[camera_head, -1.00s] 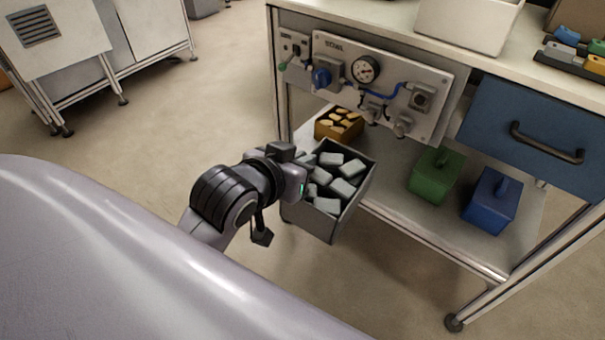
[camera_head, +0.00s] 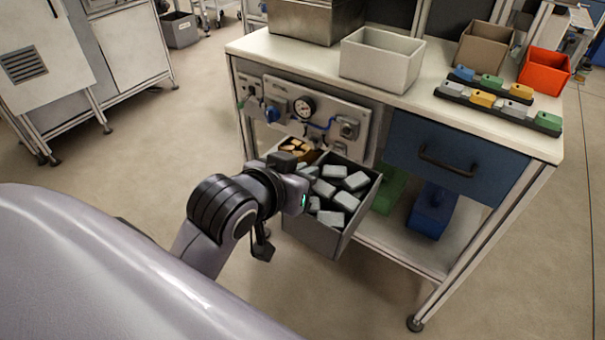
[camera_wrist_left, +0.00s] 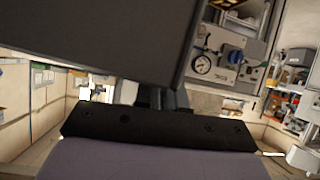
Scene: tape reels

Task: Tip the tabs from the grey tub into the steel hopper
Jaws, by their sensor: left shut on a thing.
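The grey tub (camera_head: 318,238) is in front of the bench, off the floor, roughly upright with its open top showing. Several light grey tabs (camera_head: 345,201) lie in it. My left gripper (camera_head: 303,188) is shut on the tub's left side; its fingertips are partly hidden. In the left wrist view the tub's dark wall (camera_wrist_left: 95,40) fills the upper left, just past the gripper (camera_wrist_left: 162,98). A steel, open-topped box (camera_head: 315,20), which looks like the hopper, stands at the back left of the bench top, cut by the frame edge. My right gripper is not in view.
On the bench top (camera_head: 290,58) stand a white bin (camera_head: 382,62), a brown bin (camera_head: 482,48), an orange bin (camera_head: 545,68) and a rack of coloured blocks (camera_head: 497,100). A gauge panel (camera_head: 305,120) and a blue drawer (camera_head: 455,160) face the tub.

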